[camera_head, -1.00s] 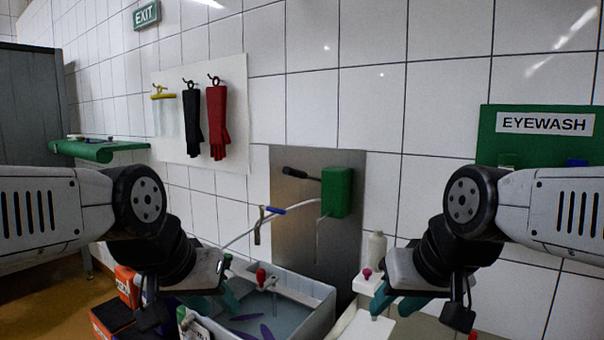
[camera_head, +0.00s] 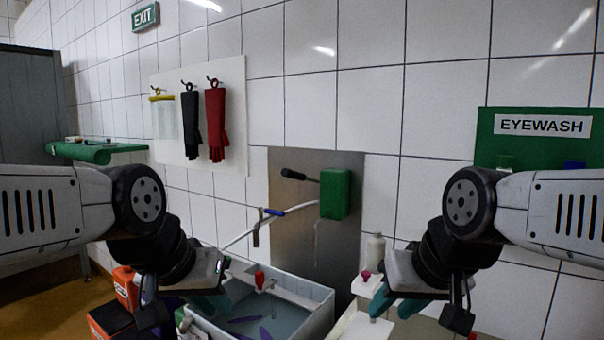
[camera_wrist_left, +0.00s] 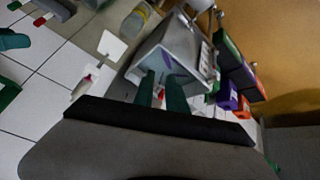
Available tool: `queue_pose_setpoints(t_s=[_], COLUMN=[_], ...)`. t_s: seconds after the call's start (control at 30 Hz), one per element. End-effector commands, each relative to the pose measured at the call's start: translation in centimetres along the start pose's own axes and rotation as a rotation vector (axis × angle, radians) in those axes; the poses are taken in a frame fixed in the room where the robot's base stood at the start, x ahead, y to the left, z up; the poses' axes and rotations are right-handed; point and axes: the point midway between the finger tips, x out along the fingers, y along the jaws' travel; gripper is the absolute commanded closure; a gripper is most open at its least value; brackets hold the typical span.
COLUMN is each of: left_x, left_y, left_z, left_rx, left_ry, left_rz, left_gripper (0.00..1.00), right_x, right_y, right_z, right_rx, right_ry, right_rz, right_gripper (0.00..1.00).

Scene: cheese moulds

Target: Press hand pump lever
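The hand pump is a green box (camera_head: 335,194) on a metal plate on the tiled wall, in the middle of the head view. Its dark lever (camera_head: 298,176) sticks out to the left and slightly up. A thin pale spout hangs below the box. My left gripper (camera_wrist_left: 161,92) is open and empty in the left wrist view, its teal fingers apart over the grey basin. In the head view it is low and left of the pump, partly hidden by its wrist. My right gripper (camera_head: 396,303) is open and empty, low and right of the pump. Neither touches the lever.
A grey basin (camera_head: 322,318) with purple items stands below the pump. A blue-handled pipe (camera_head: 272,212) crosses the wall left of the box. A white bottle (camera_head: 375,249) stands at right. Gloves (camera_head: 215,125) hang at upper left; a green eyewash board (camera_head: 490,140) is at right.

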Motion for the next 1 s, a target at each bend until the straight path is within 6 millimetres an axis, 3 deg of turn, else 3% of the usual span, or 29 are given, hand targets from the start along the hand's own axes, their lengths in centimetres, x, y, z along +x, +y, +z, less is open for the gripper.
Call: queue_pose_setpoints(t_s=[0.17, 0.5, 0.7, 0.83, 1.0], left_x=[-1.0, -3.3, -3.6, -3.7, -3.9], left_y=[0.8, 5.4, 7.9, 8.7, 9.2], left_z=[-5.3, -25.4, -34.7, -38.2, -40.0], left_rx=[0.071, 0.383, 0.532, 0.588, 0.62], left_ry=[0.041, 0.23, 0.345, 0.397, 0.428], left_rz=[0.013, 0.083, 0.12, 0.133, 0.14], left_gripper=[1.0, 1.0, 1.0, 1.0, 1.0], right_x=[0.0, 0.0, 0.0, 0.0, 0.0], right_y=[0.0, 0.0, 0.0, 0.0, 0.0], right_z=[0.0, 0.0, 0.0, 0.0, 0.0], right_rx=[0.0, 0.0, 0.0, 0.0, 0.0], right_ry=[0.0, 0.0, 0.0, 0.0, 0.0], right_rz=[0.0, 0.0, 0.0, 0.0, 0.0], right_gripper=[0.64, 0.64, 0.64, 0.64, 0.64])
